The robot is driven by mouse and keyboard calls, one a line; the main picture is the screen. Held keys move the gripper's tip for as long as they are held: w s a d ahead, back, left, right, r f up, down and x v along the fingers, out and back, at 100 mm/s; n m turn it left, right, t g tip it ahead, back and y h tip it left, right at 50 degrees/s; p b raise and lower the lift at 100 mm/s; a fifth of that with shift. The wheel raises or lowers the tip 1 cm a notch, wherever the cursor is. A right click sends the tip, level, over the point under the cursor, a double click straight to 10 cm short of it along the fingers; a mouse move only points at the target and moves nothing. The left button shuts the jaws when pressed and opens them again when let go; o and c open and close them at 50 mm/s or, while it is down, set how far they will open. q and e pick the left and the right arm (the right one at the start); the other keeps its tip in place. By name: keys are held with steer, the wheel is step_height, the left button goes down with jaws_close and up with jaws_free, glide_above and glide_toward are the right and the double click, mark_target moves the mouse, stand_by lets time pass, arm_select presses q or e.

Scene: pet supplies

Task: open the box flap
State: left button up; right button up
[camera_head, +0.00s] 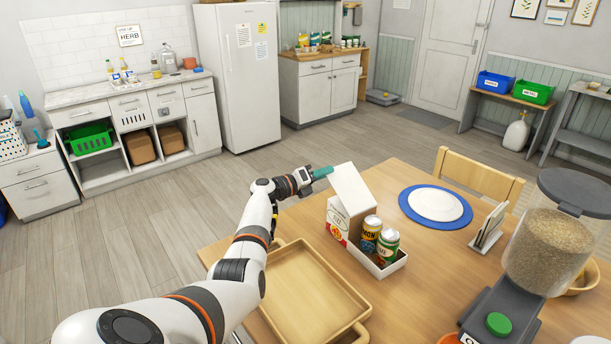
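A white cardboard box (338,218) with red print on its side stands on the wooden table. Its flap (352,188) stands raised and leans, and the front of the box is low and open. Two cans, one yellow and dark (371,231) and one green and white (388,246), stand inside the box. My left gripper (324,172) has teal fingertips and is at the left of the raised flap, close to its upper edge. I cannot tell whether it touches the flap or how far its fingers are apart. My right gripper is out of view.
A wooden tray (362,318) lies in front of the box, beside my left arm. A blue-rimmed plate (436,206) lies behind to the right. A tablet-like stand (489,228) and a kibble dispenser (548,246) are at the right. A chair (478,174) is at the far side.

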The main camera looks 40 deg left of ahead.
arm_select(q)
steer(key=v, duration=0.6)
steer(key=shift+s, duration=0.3)
steer(key=shift+s+f, duration=0.1)
